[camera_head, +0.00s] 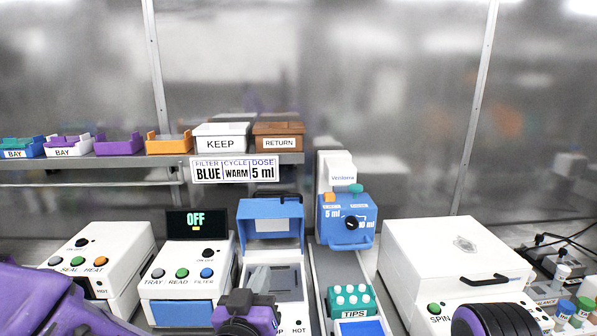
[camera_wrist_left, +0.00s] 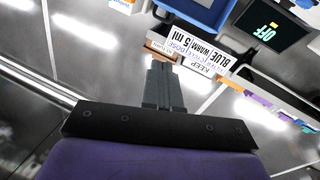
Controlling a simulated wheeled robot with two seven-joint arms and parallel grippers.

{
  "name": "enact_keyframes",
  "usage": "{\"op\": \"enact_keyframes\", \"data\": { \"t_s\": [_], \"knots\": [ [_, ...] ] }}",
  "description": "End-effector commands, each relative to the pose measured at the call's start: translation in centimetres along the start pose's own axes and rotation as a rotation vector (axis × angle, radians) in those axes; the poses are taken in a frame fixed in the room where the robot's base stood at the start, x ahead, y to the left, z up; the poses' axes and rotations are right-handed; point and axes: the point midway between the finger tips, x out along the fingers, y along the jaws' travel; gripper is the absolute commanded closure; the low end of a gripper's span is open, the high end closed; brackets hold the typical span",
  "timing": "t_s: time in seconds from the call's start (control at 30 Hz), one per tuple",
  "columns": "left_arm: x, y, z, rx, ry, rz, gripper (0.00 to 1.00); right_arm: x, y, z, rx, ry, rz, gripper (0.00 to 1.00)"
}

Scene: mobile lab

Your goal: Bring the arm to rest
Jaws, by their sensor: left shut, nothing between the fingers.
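My left gripper (camera_head: 262,278) shows low in the middle of the head view, above its purple and black wrist. Its grey fingers are together with nothing between them, in front of the open blue-lidded machine (camera_head: 270,238). In the left wrist view the closed fingers of my left gripper (camera_wrist_left: 163,84) point up the picture and touch nothing I can see. My right gripper is not in view; a purple and black arm part of mine shows at the bottom right.
A shelf (camera_head: 110,161) holds several trays, with a sign (camera_head: 235,170) reading BLUE, WARM, 5 ml. A machine with an OFF screen (camera_head: 196,223), a blue dosing unit (camera_head: 346,220), a green TIPS rack (camera_head: 352,301) and a white SPIN machine (camera_head: 450,260) crowd the bench.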

Motion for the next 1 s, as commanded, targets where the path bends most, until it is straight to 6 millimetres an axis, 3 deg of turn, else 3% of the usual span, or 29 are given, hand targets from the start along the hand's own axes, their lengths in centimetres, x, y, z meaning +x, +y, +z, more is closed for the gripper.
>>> {"op": "enact_keyframes", "data": {
  "t_s": [0.27, 0.47, 0.57, 0.7, 0.8, 0.9, 1.0],
  "knots": [
    [-1.1, -5.4, 7.6, -0.183, -0.197, -0.112, 1.0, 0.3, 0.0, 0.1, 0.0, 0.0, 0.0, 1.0],
    [-5.0, -11.4, 16.7, -0.293, -0.407, -0.28, 1.0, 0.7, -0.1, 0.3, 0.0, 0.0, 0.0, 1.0],
    [-9.5, -15.5, 23.0, -0.339, -0.555, -0.416, 1.0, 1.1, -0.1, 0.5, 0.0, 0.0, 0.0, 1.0],
    [-18.3, -21.1, 30.6, -0.345, -0.763, -0.624, 1.0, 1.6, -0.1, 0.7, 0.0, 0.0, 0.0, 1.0],
    [-25.2, -24.1, 34.2, -0.292, -0.904, -0.743, 1.0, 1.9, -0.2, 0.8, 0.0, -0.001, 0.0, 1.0],
    [-30.8, -26.0, 36.3, -0.232, -1.012, -0.814, 1.0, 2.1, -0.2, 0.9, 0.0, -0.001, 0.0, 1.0],
    [-34.2, -26.4, 37.5, -0.204, -1.083, -0.844, 1.0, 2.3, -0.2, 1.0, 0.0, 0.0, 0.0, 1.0]
  ]
}}
